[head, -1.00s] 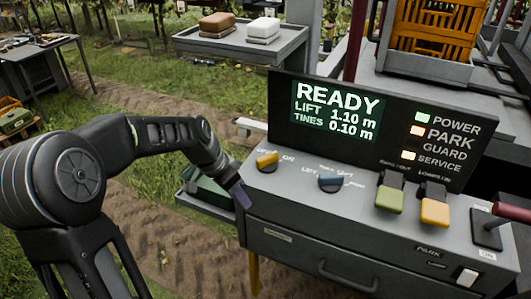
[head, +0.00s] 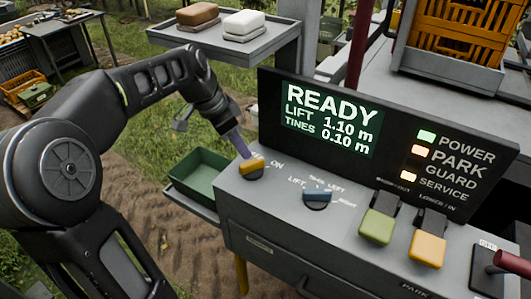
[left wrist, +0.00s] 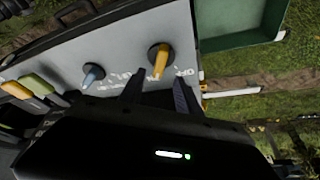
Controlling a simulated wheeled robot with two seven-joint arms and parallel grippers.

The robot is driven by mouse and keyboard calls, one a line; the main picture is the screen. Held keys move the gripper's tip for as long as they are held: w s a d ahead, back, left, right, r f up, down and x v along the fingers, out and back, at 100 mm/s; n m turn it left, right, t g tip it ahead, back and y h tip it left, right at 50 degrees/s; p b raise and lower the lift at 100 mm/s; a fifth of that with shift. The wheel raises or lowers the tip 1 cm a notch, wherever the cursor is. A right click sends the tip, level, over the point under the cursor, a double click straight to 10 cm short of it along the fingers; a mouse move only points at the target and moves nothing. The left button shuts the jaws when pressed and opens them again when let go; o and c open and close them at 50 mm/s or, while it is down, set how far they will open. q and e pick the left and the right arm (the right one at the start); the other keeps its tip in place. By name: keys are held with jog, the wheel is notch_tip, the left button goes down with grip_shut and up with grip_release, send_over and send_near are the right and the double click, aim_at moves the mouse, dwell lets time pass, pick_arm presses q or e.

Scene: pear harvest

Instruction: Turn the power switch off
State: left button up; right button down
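The power switch (head: 251,168) is a yellow rotary knob at the left end of the grey console, with an ON label to its right. It also shows in the left wrist view (left wrist: 160,58). My left gripper (head: 241,148) is just behind and above the knob in the head view, and one finger partly covers the OFF label. In the left wrist view my left gripper (left wrist: 158,91) has its two fingers spread, with nothing between the tips and the knob just beyond them. I cannot tell whether a finger touches it. My right gripper is not in view.
A blue knob (head: 317,195) sits right of the power switch. Green (head: 377,227) and orange (head: 427,250) paddles and a red-handled lever (head: 512,263) are farther right. The screen (head: 330,120) reads READY, and the POWER lamp (head: 426,136) is lit. A green bin (head: 199,178) is left of the console.

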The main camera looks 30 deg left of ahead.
aim_at(250, 162)
pick_arm(q)
jog(key=shift+s+f, duration=0.15)
jog(key=shift+f, duration=0.05)
jog(key=p+x, duration=0.1)
jog(key=x, duration=0.6)
jog(key=shift+f+p, duration=0.15)
jog(key=shift+p, duration=0.2)
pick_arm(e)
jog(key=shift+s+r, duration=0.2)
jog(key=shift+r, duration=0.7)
pick_arm(q)
jog(key=shift+c, duration=0.4)
grip_shut()
